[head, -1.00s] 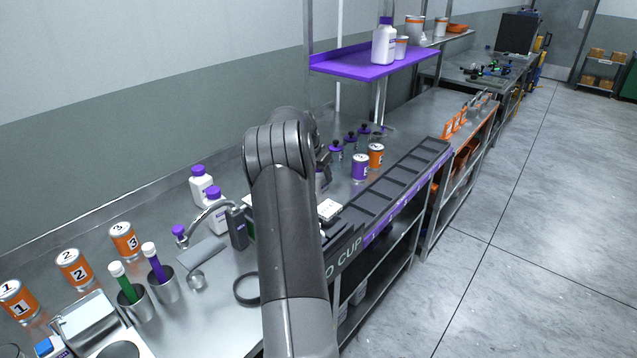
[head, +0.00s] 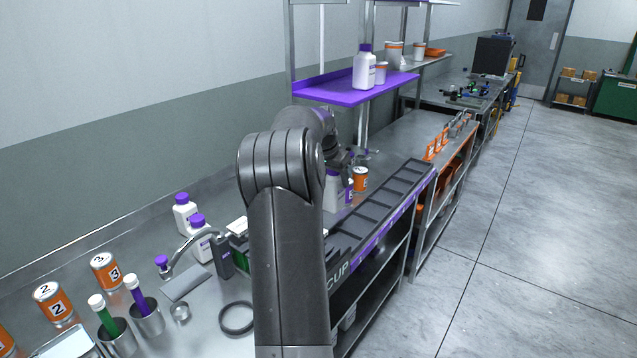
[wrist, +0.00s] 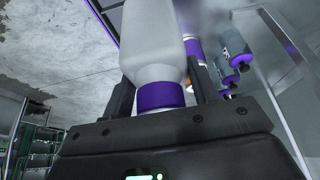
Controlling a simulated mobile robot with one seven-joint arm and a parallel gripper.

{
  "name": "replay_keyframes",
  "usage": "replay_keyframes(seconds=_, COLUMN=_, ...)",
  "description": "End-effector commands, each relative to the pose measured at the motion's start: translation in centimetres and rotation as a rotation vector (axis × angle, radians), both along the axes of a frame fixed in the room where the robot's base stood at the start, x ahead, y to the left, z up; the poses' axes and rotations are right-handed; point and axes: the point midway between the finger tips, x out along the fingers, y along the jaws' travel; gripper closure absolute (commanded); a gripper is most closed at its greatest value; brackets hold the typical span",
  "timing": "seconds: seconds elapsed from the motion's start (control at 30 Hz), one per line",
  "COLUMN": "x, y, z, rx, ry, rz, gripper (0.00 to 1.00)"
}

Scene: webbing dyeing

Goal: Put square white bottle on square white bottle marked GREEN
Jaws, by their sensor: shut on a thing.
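My gripper (wrist: 160,82) is shut on a white bottle (wrist: 150,38) with a purple cap (wrist: 160,96), its fingers on either side of the neck and cap. In the head view, the white bottle (head: 336,192) shows just past my arm, over the bench beside the cans; my arm partly hides it. Two more white bottles with purple caps stand at the bench's back left, one farther back (head: 185,216) and one nearer (head: 200,246). Another white bottle (head: 364,70) stands on the purple shelf. I cannot read GREEN on any bottle.
A purple shelf (head: 318,90) overhangs the bench. An orange can (head: 360,180) stands near the held bottle. A long black slotted tray (head: 385,207) runs along the front edge. A curved tap (head: 190,246), cups with markers and numbered cans (head: 106,272) fill the left.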

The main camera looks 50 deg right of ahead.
Motion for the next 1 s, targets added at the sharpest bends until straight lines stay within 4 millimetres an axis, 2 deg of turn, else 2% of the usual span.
replay_keyframes(seconds=0.2, x=-1.2, y=-0.2, z=0.9, rx=-0.002, ry=-0.001, rz=0.001, gripper=0.82)
replay_keyframes(seconds=0.37, x=0.3, y=1.1, z=1.8, rx=0.002, ry=-0.006, rz=0.048, gripper=0.82)
replay_keyframes(seconds=0.47, x=2.7, y=3.4, z=3.3, rx=0.01, ry=-0.011, rz=0.126, gripper=0.82)
replay_keyframes(seconds=0.57, x=5.6, y=6.7, z=5.4, rx=0.016, ry=-0.016, rz=0.235, gripper=0.82)
replay_keyframes(seconds=0.7, x=9.6, y=12.2, z=8.7, rx=0.019, ry=-0.019, rz=0.403, gripper=0.82)
replay_keyframes(seconds=0.9, x=13.3, y=19.6, z=12.9, rx=0.012, ry=-0.012, rz=0.613, gripper=0.82)
replay_keyframes(seconds=1.0, x=14.3, y=22.3, z=14.3, rx=0.006, ry=-0.007, rz=0.686, gripper=0.82)
